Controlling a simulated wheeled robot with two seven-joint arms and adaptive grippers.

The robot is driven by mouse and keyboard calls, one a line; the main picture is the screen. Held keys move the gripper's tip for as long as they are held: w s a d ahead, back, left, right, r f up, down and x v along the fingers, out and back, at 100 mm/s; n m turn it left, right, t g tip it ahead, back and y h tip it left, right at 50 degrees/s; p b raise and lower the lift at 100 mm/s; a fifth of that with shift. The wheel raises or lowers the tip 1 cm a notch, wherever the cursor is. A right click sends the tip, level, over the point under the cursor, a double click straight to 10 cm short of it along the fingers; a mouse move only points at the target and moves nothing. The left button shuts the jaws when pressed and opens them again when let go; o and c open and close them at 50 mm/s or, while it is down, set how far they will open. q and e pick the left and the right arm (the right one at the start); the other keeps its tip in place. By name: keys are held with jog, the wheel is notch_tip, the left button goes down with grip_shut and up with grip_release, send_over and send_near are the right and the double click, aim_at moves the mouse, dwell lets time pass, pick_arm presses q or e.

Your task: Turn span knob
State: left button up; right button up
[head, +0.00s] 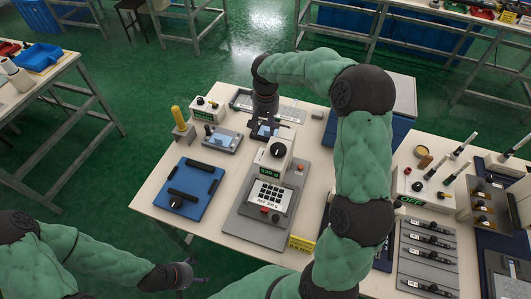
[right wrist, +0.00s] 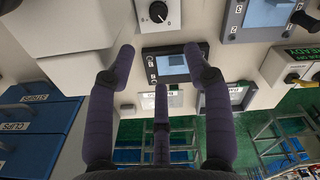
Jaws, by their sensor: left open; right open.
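A black round knob (head: 278,149) with a white pointer mark sits on the top of the cream keypad unit (head: 284,167); in the right wrist view the knob (right wrist: 158,12) is at the top edge with a printed scale around it. I cannot read a span label there. My right gripper (head: 264,120) reaches down behind this unit; in the right wrist view its dark fingers (right wrist: 160,62) are spread and empty, apart from the knob. A small screen device (right wrist: 172,62) lies beyond the fingers. My left gripper (head: 190,279) is open and empty, off the table's near left edge.
A blue board with black bars (head: 190,188) lies left of the keypad unit. A second screen device (head: 222,139), a yellow-handled block (head: 180,118) and a switch box (head: 208,108) stand behind it. Right of my right arm are grey slider panels (head: 428,250) and lever boxes.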

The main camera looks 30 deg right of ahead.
notch_tip(320, 180, down, 15)
jog(key=b, duration=0.4)
jog(key=shift+f, duration=0.1)
jog(key=shift+c, duration=0.3)
